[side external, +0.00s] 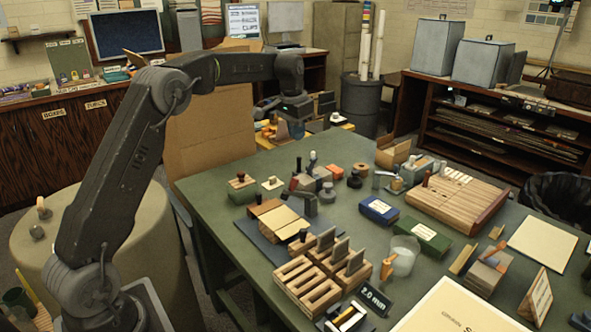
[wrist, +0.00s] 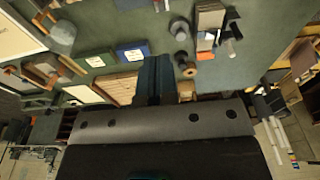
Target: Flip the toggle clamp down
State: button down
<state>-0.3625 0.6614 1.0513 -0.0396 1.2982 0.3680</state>
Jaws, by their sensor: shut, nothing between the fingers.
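My gripper (side external: 296,128) hangs from the end of my arm above the far left part of the green table. Its fingers are shut and empty, and they show as a dark pair in the wrist view (wrist: 153,80). A small dark grey device with a lever-like part (side external: 304,198) stands among the blocks left of the table's middle; it may be the toggle clamp, but it is too small to be sure. My gripper is apart from it, higher and farther back. I cannot tell its handle's position, or pick it out in the wrist view.
Several stamps and blocks crowd around the device. A blue box (side external: 379,210), a green box (side external: 428,236) and a wooden tray (side external: 440,205) lie to its right. A slotted wooden rack (side external: 305,288) and a clear cup (side external: 403,258) stand nearer the front.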

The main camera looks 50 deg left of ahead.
send_over(284, 193)
jog(key=w, duration=0.5)
jog(key=f, duration=1)
jog(key=shift+s+f, duration=0.2)
jog(key=shift+f, duration=0.05)
jog(key=shift+s+f, duration=0.15)
jog(key=shift+f, duration=0.3)
jog(key=shift+s, duration=0.15)
jog(key=shift+s+f+t, duration=0.2)
jog(key=shift+t, duration=0.1)
jog(key=shift+s+f+t, duration=0.2)
jog(key=shift+s+t, duration=0.1)
jog(key=shift+s, duration=0.05)
jog(key=shift+s+a+f+t, duration=0.1)
jog(key=shift+s+f+t, duration=0.6)
jog(key=shift+s+t, duration=0.2)
jog(key=shift+s+f, duration=0.5)
jog(key=shift+f, duration=0.2)
jog(key=shift+s+f, duration=0.5)
jog(key=shift+f, duration=0.15)
jog(key=shift+w, duration=0.1)
